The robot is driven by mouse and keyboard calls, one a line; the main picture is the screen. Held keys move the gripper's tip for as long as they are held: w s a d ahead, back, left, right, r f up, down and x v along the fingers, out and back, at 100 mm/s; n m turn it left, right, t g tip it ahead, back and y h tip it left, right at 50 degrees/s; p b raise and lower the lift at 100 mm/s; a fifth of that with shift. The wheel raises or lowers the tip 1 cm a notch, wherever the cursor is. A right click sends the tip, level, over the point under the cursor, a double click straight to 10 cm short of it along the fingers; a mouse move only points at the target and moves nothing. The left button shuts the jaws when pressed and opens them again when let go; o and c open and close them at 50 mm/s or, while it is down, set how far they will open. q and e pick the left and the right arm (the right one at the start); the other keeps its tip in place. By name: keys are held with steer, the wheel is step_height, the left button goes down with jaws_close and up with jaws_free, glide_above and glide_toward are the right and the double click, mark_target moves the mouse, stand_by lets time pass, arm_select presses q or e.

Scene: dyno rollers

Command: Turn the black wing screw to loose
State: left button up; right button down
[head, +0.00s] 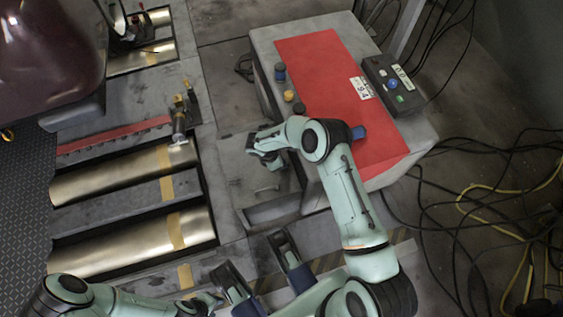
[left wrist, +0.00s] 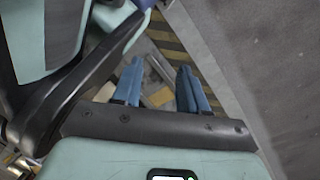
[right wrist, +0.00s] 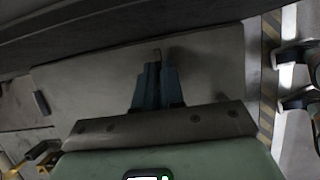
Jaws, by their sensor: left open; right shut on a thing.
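I cannot make out a black wing screw clearly in any view. My right gripper (head: 260,153) is over the grey floor plate (head: 235,185), between the rollers and the pedestal. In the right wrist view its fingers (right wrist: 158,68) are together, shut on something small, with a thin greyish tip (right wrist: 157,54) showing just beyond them. I cannot tell whether this is the screw. My left gripper (head: 262,266) is low in the head view, apart from the right one. In the left wrist view its blue fingers (left wrist: 160,72) are spread, with nothing between them.
A grey pedestal with a red top (head: 305,75) stands right of my right gripper, carrying a black button box (head: 394,85) and several knobs. Brass rollers (head: 125,178) lie to the left, with a red strip (head: 115,137) behind. Cables (head: 490,190) cover the floor at the right.

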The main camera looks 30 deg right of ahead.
stand_by(0.3)
steer(key=c, duration=1.2)
jaws_free()
steer(key=shift+c, duration=0.2)
arm_select(q)
steer(key=w+r+t+p, duration=0.2)
steer(key=w+r+p, duration=0.1)
steer(key=w, duration=0.3)
steer(key=shift+w+d+r, duration=0.2)
steer(key=shift+d+r, duration=0.2)
steer(key=shift+r, duration=0.3)
arm_select(e)
steer(key=v, duration=1.3)
steer(key=shift+r, duration=0.2)
